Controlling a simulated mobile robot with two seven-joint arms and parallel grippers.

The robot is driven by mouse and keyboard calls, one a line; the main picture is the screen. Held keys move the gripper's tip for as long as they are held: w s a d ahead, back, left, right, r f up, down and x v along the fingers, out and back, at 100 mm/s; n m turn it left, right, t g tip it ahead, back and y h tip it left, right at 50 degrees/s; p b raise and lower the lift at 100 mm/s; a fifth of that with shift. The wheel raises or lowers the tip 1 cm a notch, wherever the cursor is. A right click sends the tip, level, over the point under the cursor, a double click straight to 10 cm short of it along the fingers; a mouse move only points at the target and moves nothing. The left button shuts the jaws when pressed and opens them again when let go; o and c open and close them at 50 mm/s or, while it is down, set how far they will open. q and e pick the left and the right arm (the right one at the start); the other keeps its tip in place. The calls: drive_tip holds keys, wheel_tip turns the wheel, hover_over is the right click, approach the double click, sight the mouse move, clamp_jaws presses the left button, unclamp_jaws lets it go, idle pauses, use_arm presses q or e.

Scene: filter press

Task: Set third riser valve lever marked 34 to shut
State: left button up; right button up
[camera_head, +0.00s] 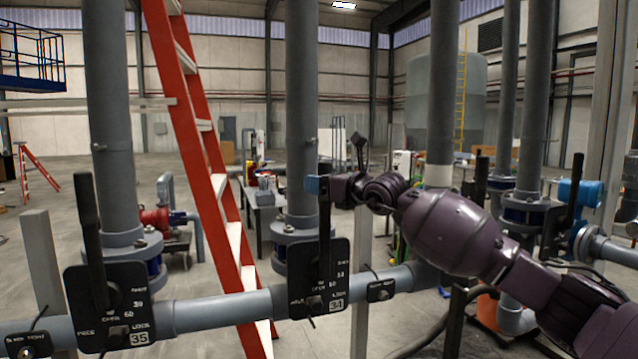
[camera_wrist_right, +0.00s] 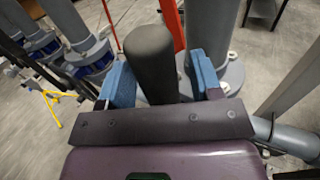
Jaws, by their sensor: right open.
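The valve lever marked 34 (camera_head: 324,235) is a black handle standing upright in front of its black plate (camera_head: 337,262) on the middle riser. The number 34 is on the plate's lower right; its other lettering is mostly too small to read. My right gripper (camera_head: 317,186) comes from the right, with a blue fingertip at the lever's upper part. In the right wrist view the lever's thick black grip (camera_wrist_right: 152,62) stands between the two blue fingers (camera_wrist_right: 160,82). The fingers are apart, with gaps showing beside the grip. My left gripper is out of view.
A similar upright lever (camera_head: 88,215) with a plate marked 35 (camera_head: 125,300) stands at left. A red ladder (camera_head: 205,150) rises between the two risers. Another black lever (camera_head: 573,200) stands at right.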

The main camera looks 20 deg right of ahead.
drive_tip(key=shift+w+a, duration=0.35)
drive_tip(key=shift+w, duration=0.2)
clamp_jaws()
